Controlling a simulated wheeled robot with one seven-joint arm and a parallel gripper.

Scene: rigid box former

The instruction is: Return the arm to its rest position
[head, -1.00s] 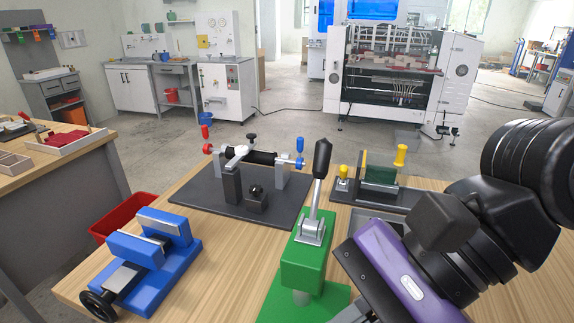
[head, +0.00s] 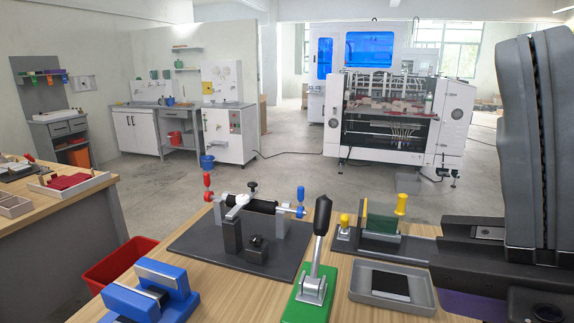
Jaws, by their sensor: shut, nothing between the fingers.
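My gripper (head: 534,42) fills the right edge of the head view, close to the camera. Its two grey ribbed fingers point up and lie against each other with a dark seam between them. Nothing is held between them. The dark gripper body (head: 480,252) is below the fingers, above the right side of the wooden bench (head: 125,312). It hides the right end of the bench and part of what stands there. The rest of my arm is mostly out of the picture.
On the bench stand a blue vise (head: 150,290), a dark fixture (head: 240,250) with red and blue knobs, a green lever press (head: 315,275), a grey tray (head: 392,287) with a dark plate, and a yellow-knobbed fixture (head: 380,222). A white machine (head: 400,110) stands beyond open floor.

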